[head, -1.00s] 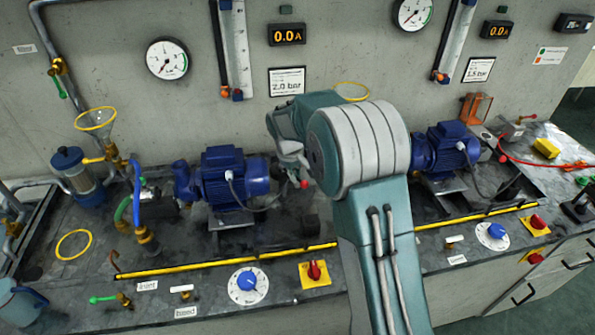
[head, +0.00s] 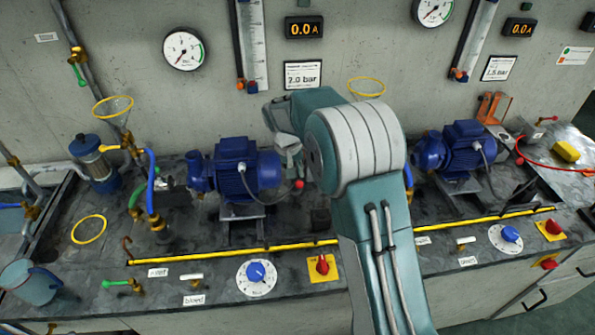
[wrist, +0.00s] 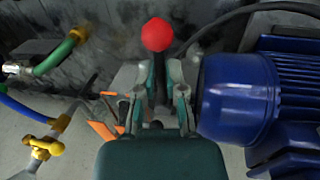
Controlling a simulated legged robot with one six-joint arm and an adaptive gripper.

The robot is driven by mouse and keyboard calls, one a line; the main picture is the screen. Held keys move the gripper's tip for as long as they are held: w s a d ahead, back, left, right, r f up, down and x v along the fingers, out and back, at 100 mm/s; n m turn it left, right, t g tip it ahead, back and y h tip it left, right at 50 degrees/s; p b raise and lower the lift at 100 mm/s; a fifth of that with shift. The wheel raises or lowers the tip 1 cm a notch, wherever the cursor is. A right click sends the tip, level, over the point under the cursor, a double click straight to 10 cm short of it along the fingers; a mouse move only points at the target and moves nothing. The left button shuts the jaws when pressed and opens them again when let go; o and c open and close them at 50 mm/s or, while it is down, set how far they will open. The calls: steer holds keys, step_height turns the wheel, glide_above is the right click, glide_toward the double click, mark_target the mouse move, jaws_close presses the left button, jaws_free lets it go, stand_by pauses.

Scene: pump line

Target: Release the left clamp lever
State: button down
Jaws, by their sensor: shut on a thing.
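The clamp lever has a red ball knob (wrist: 157,34) on a dark shaft (wrist: 158,70). In the wrist view the shaft stands between the two fingers of my gripper (wrist: 157,88), which is shut on it with the knob beyond the fingertips. In the head view my gripper (head: 290,158) is at the right of the left blue pump motor (head: 238,165), with the red knob (head: 299,184) just below it. The lever's base and pivot are hidden by my arm and gripper.
A blue motor (wrist: 240,100) lies close to the right of my gripper in the wrist view. A green hose (wrist: 60,58) and a yellow valve (wrist: 45,147) are at left. A yellow strip (head: 210,255) crosses the bench front. The right pump motor (head: 462,150) stands beyond my arm.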

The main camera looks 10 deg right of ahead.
steer(key=shift+s+a+f, duration=0.1)
steer(key=shift+s, duration=0.2)
steer(key=c, duration=1)
jaws_free()
steer(key=shift+a, duration=0.1)
step_height(320, 180, up, 12)
steer(key=a, duration=0.2)
steer(key=shift+a, duration=0.25)
